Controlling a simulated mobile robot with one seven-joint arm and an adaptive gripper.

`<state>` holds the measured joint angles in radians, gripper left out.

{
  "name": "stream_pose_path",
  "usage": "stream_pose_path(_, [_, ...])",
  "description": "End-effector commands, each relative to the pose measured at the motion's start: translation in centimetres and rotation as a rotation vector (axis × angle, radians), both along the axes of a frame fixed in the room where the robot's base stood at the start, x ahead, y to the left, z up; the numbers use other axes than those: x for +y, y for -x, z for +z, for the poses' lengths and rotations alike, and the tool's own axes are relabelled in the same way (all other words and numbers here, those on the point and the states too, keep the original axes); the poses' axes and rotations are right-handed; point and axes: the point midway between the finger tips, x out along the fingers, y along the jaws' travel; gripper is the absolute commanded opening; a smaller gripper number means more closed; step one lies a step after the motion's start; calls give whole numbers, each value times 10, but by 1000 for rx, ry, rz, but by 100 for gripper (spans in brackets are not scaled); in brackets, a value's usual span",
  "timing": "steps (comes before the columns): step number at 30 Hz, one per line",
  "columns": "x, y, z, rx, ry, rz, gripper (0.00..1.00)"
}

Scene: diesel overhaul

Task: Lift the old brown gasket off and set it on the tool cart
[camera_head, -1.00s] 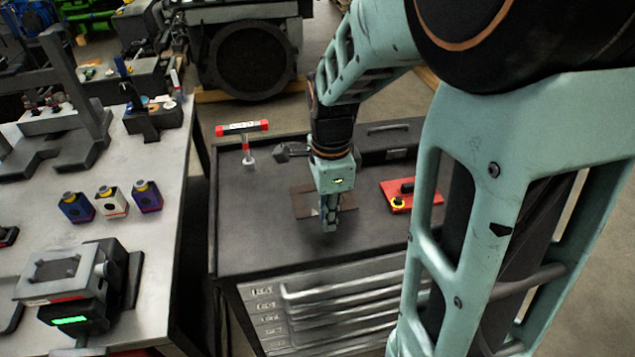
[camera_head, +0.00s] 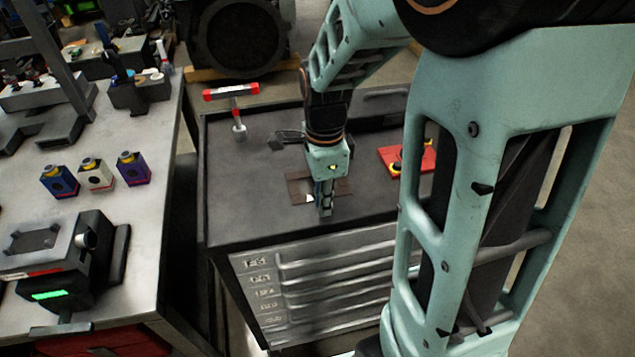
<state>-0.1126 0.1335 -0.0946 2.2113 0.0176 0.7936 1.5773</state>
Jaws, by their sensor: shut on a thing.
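The old brown gasket (camera_head: 299,191) is a flat, thin brown frame with an opening, at the middle of the tool cart's dark top (camera_head: 240,215). My gripper (camera_head: 325,211) points down at the gasket's near edge and is shut on it. The gripper and wrist hide part of the gasket. I cannot tell whether the gasket touches the cart top or hangs just above it.
A red tray (camera_head: 409,158) lies right of my gripper, partly behind my arm. The grey workbench (camera_head: 140,240) at left holds several small boxes (camera_head: 96,174). The cart's front left top is clear.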

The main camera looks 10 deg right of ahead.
Motion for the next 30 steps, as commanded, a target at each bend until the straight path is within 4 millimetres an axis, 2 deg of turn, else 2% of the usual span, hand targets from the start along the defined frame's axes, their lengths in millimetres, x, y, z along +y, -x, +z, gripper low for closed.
stream_pose_path(1, [0, 0, 0, 0, 0, 0, 0])
stream_pose_path(2, [0, 0, 1, 0, 0, 0, 13])
stream_pose_path(7, [0, 0, 1, 0, 0, 0, 32])
stream_pose_path(15, [0, 0, 1, 0, 0, 0, 33])
stream_pose_path(19, [0, -1, 9, -4, 0, 0, 33])
stream_pose_path(23, [0, -1, 30, -6, 0, 1, 33])
stream_pose_path(30, [0, -1, 82, -6, 0, 1, 33])
